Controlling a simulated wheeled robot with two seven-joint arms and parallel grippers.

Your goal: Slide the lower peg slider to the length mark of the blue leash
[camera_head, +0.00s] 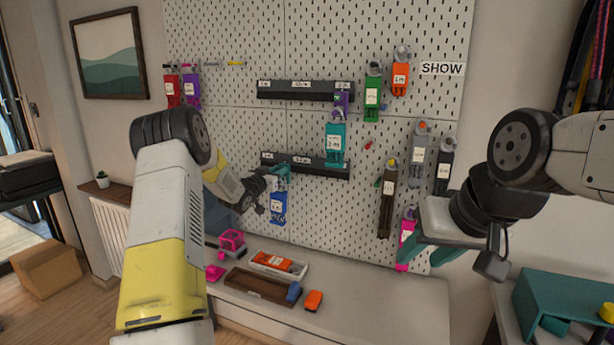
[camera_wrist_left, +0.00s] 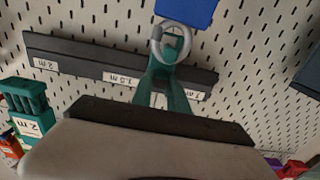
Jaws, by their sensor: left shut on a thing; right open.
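The lower rail (camera_head: 325,170) is a black bar on the pegboard with white length marks; the left wrist view shows it inverted (camera_wrist_left: 85,70), with marks 2 m, 1.5 m (camera_wrist_left: 122,80) and 1 m (camera_wrist_left: 195,94). My left gripper (camera_head: 284,172) is shut at the rail's left part in the head view; its teal fingers (camera_wrist_left: 172,62) are beside the 1 m mark. A grey ring (camera_wrist_left: 157,45) is at the fingertips, with the blue leash (camera_wrist_left: 187,10) beyond. The blue leash (camera_head: 278,209) hangs just below the gripper. The slider itself is hidden by the fingers. My right gripper (camera_head: 432,254) is open, before the pink leash.
A teal 2 m leash (camera_head: 335,143) hangs at the lower rail's right part. The upper rail (camera_head: 300,90) is above. Green (camera_head: 373,98), orange (camera_head: 400,79) and brown (camera_head: 387,205) leashes hang to the right. A brown tray (camera_head: 258,287) lies on the counter below.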

